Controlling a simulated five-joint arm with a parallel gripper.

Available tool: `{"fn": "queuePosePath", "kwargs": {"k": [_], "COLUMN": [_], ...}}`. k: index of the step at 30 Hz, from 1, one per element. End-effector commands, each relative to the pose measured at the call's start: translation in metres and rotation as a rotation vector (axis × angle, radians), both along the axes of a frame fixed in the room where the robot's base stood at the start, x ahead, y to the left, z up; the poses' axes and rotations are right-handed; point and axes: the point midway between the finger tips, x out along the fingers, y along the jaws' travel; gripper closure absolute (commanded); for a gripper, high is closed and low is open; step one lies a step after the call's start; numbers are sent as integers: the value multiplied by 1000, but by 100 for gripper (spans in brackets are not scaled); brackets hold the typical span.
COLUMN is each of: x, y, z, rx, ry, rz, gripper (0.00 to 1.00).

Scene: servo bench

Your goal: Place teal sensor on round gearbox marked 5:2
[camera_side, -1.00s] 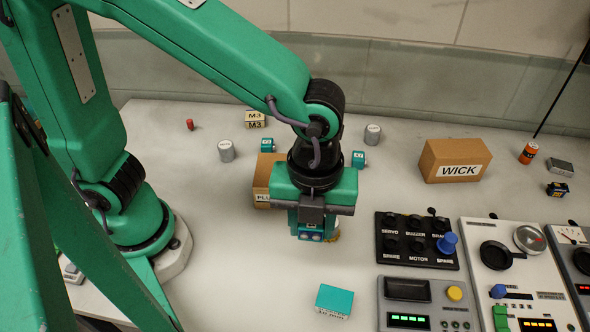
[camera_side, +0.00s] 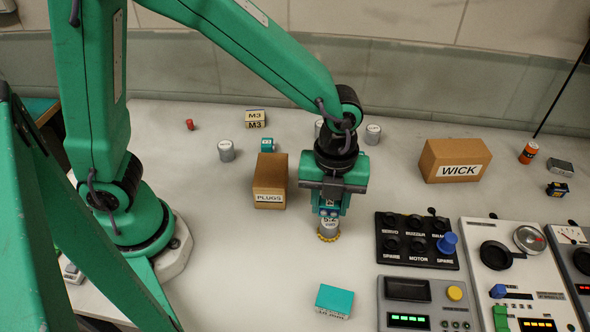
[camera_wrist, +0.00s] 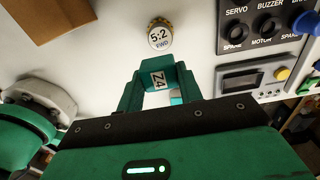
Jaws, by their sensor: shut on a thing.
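My gripper (camera_side: 329,208) points down and is shut on the teal sensor, which shows in the wrist view (camera_wrist: 158,78) with a white label reading Z4. The round gearbox (camera_side: 328,230) has a grey body, a yellowish toothed rim and a top marked 5:2. It stands on the bench just below and in front of my gripper in the side view. In the wrist view the gearbox (camera_wrist: 159,36) appears beyond the sensor, with bare bench between them in the picture. The side view does not show clearly whether sensor and gearbox touch.
The PLUGS box (camera_side: 270,182) stands left of the gearbox. A switch panel (camera_side: 417,240) lies to the right, with instruments beyond. A teal block (camera_side: 334,301) lies in front. Another small teal part (camera_side: 267,144), grey cylinders (camera_side: 226,151) and the WICK box (camera_side: 455,160) are farther back.

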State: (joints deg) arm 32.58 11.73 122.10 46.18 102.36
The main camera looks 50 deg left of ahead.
Motion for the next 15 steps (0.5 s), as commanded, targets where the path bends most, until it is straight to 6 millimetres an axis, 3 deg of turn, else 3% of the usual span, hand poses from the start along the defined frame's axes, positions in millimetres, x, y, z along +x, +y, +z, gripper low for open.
{"fn": "queuePosePath", "kwargs": {"k": [6, 15], "x": [16, 17], "y": [9, 9], "z": [-11, -16], "rx": [0, 1], "ry": [0, 1], "rz": [0, -1], "gripper": [86, 86]}}
